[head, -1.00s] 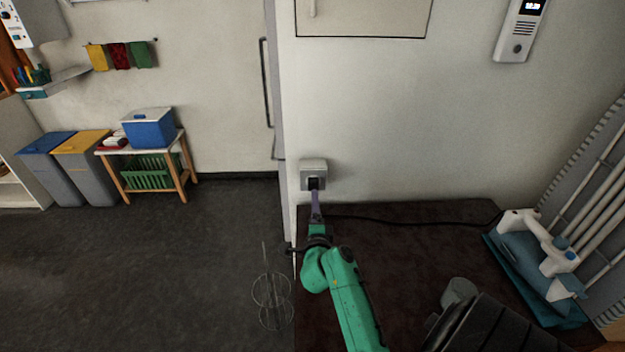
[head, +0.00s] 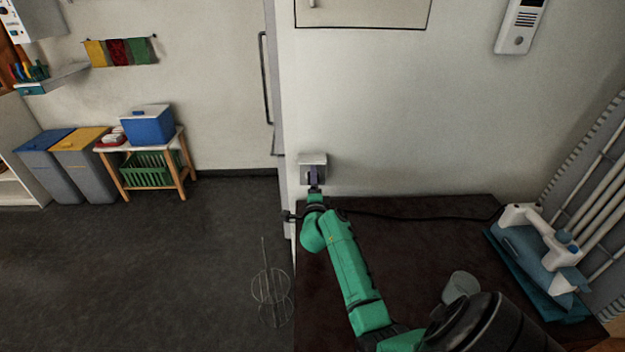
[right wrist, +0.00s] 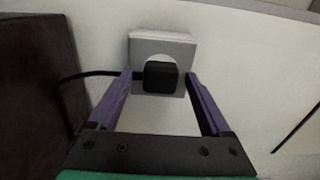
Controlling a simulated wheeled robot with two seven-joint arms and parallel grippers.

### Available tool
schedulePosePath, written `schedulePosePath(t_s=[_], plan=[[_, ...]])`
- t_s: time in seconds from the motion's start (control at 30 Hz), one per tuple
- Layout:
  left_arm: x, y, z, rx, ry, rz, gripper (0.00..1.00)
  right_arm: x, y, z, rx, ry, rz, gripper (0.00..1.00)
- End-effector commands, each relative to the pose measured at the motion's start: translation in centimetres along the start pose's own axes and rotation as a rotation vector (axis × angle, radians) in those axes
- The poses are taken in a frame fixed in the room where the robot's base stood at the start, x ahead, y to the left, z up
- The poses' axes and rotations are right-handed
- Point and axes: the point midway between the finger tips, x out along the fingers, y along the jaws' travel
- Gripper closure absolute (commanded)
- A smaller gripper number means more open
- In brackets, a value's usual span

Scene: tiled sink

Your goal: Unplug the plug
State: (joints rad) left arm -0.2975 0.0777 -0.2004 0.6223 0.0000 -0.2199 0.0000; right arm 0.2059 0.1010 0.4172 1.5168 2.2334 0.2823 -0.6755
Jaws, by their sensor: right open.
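The black plug (right wrist: 160,77) sits in a pale grey wall socket (right wrist: 145,42), its cord running off to the left in the right wrist view. In the head view the socket (head: 312,160) is on the wall just above the dark tabletop, and the plug is mostly hidden behind my gripper. My right gripper (head: 314,178) reaches up to the socket. In the right wrist view its purple fingers (right wrist: 158,85) are open, one on each side of the plug, with a gap visible on the right. Whether the left finger touches the plug or cord I cannot tell. My left gripper is not in view.
The black cord (head: 420,217) runs along the back of the dark table (head: 440,260) to a white and blue appliance (head: 540,235) at the right. A vertical door handle (head: 265,80) is left of the wall corner. The tabletop's middle is mostly clear.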

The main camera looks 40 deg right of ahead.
Motion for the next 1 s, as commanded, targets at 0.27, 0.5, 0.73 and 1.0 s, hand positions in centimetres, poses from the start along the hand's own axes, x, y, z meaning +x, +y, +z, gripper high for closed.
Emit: schedulePosePath(t_s=[0.27, 0.5, 0.73, 1.0], plan=[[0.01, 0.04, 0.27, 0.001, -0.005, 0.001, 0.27, 0.02, 0.01, 0.01, 0.000, 0.000, 0.000, 0.18], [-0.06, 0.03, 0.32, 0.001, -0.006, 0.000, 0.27, 0.01, -0.03, 0.01, 0.000, 0.000, 0.000, 0.18], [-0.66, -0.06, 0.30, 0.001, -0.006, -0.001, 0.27, 0.01, -0.15, 0.01, 0.001, 0.000, 0.000, 0.18], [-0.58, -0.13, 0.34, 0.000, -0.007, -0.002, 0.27, 0.01, -0.04, 0.00, 0.001, 0.000, 0.000, 0.18]])
